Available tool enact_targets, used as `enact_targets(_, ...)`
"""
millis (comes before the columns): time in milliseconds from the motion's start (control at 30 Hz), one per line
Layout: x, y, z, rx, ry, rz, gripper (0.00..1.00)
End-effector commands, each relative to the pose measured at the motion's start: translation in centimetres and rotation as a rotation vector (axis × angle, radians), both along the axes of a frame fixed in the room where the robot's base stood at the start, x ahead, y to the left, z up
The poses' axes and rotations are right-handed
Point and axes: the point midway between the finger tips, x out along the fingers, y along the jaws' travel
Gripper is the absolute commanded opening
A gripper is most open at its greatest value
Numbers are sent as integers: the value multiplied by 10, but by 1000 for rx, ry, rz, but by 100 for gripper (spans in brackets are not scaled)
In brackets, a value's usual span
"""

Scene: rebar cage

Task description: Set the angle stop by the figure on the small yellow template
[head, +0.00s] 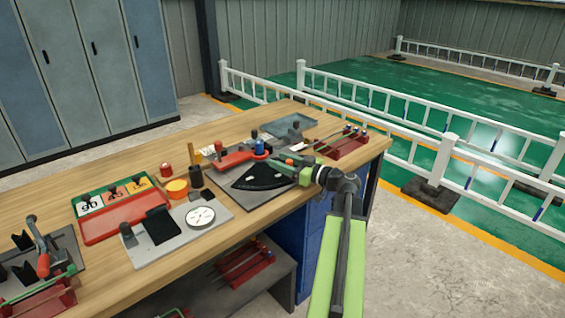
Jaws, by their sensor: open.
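The angle stop is a black fan-shaped sector (259,177) on a grey plate (247,199) near the bench's right part. A red arm (235,157) with a blue knob (260,147) lies behind the sector. My gripper (284,166) is open at the sector's right side, close to the blue knob; I cannot tell if it touches anything. A small yellow-orange card (138,185) lies at the right end of the green-edged card rack, beside a white card (90,205) reading 90 and a reddish card (115,193) seemingly reading 45. The yellow card's figure is too small to read.
A red tray (112,219), a white dial gauge (201,217), an orange cup (177,188) and a dark post (196,177) stand left of the stop. A red rack with bars (345,145) stands at right. Bare wood runs along the bench's front edge.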

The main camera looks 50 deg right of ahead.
Motion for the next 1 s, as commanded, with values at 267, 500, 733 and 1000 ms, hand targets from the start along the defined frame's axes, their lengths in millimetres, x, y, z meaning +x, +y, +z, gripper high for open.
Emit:
enact_targets(267, -1, 0, 0, 0, 0, 0, 18)
enact_targets(500, -1, -1, 0, 0, 0, -1, 0)
enact_targets(733, -1, -1, 0, 0, 0, -1, 0)
enact_targets(1000, -2, -1, 0, 0, 0, -1, 0)
